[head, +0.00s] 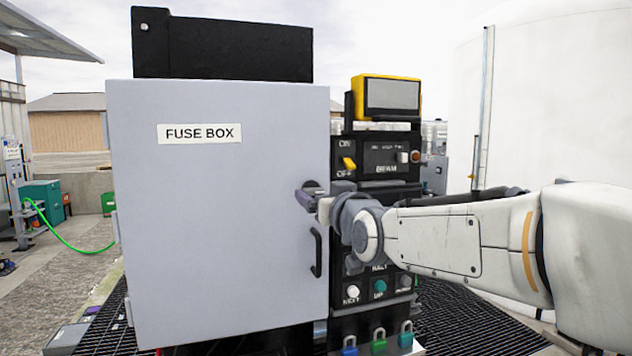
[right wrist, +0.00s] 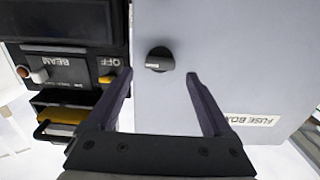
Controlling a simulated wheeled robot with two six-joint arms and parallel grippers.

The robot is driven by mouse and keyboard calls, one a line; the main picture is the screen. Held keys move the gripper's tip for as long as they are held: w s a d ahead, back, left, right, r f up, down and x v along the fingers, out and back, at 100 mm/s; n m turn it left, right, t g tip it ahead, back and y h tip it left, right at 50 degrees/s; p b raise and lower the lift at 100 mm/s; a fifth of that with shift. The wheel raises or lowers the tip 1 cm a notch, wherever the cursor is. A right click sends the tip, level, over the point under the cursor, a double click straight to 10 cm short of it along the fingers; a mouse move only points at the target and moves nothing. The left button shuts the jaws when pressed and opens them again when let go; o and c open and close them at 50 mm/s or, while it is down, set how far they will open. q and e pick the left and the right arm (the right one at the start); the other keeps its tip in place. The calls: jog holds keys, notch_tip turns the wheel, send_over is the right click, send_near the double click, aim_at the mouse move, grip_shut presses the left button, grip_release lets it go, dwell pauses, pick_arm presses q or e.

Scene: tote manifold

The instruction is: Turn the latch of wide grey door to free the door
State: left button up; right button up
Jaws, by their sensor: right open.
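The wide grey door (head: 215,230), labelled FUSE BOX, is shut. Its latch is a small dark knob (right wrist: 160,59) near the door's edge by the control panel. In the head view the latch (head: 311,185) is mostly hidden behind my right gripper (head: 306,199). In the right wrist view my right gripper (right wrist: 158,77) is open and empty, its two fingers on either side of the latch's line. The knob sits just past the fingertips, roughly centred between them. I see no contact. My left gripper is not in view.
A black vertical handle (head: 317,252) is on the door below the latch. A black control panel (head: 385,165) with switches and buttons stands right of the door, with coloured padlocks (head: 378,341) at its foot. A large white tank (head: 540,110) is behind my right arm.

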aim_at(316, 193)
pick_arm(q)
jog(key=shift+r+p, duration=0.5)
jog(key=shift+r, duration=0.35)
pick_arm(e)
jog(key=shift+x, duration=1.5)
jog(key=shift+c, duration=0.3)
grip_shut()
jog(key=shift+f+m+b, duration=0.15)
jog(key=shift+m+b, duration=0.15)
jog(key=shift+b, duration=0.35)
jog(key=m+b, duration=0.3)
jog(key=b, duration=0.1)
jog(key=shift+f+m+b, duration=0.15)
jog(key=shift+m+b, duration=0.2)
jog(key=shift+m, duration=0.05)
jog(key=m+b, duration=0.2)
jog(key=shift+d+m, duration=0.1)
jog(key=shift+m, duration=0.3)
jog(key=m+b, duration=0.1)
jog(key=m, duration=0.3)
pick_arm(q)
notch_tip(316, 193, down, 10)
jog(key=shift+b, duration=0.4)
pick_arm(e)
jog(key=m, duration=0.6)
jog(key=shift+m, duration=0.3)
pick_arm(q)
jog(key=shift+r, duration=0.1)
pick_arm(e)
jog(key=shift+d, duration=0.1)
